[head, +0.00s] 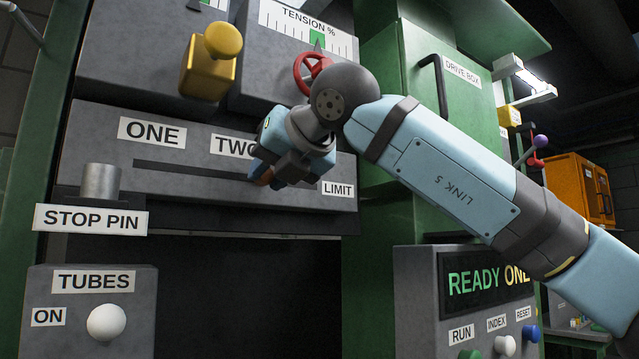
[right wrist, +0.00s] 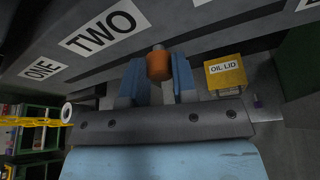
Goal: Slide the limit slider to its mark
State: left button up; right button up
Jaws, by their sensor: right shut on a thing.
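The limit slider's orange knob (head: 264,178) is at the slot (head: 195,172) in the grey panel, below the TWO label (head: 229,146) and left of the LIMIT label (head: 338,189). My right gripper (head: 270,175) is shut on the knob and hides much of it. In the right wrist view the orange knob (right wrist: 159,66) sits between the two blue fingers of my right gripper (right wrist: 159,75). The ONE label (head: 152,133) is further left above the slot. My left gripper is not in view.
A yellow knob (head: 212,62) and a red handwheel (head: 308,74) are above the panel. The grey stop pin (head: 100,182) stands at the left. Below are the TUBES box (head: 120,285) and a control box (head: 413,270) with buttons. Dark open space lies under the panel.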

pick_arm(q)
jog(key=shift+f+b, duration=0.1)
jog(key=shift+b, duration=0.2)
pick_arm(e)
jog(key=shift+s+a+r, duration=0.15)
jog(key=shift+s+a, duration=0.8)
jog(key=shift+a, duration=0.25)
jog(key=o, duration=0.6)
jog(key=shift+o, duration=1)
jog(key=shift+s+d, duration=0.1)
jog(key=shift+d, duration=0.05)
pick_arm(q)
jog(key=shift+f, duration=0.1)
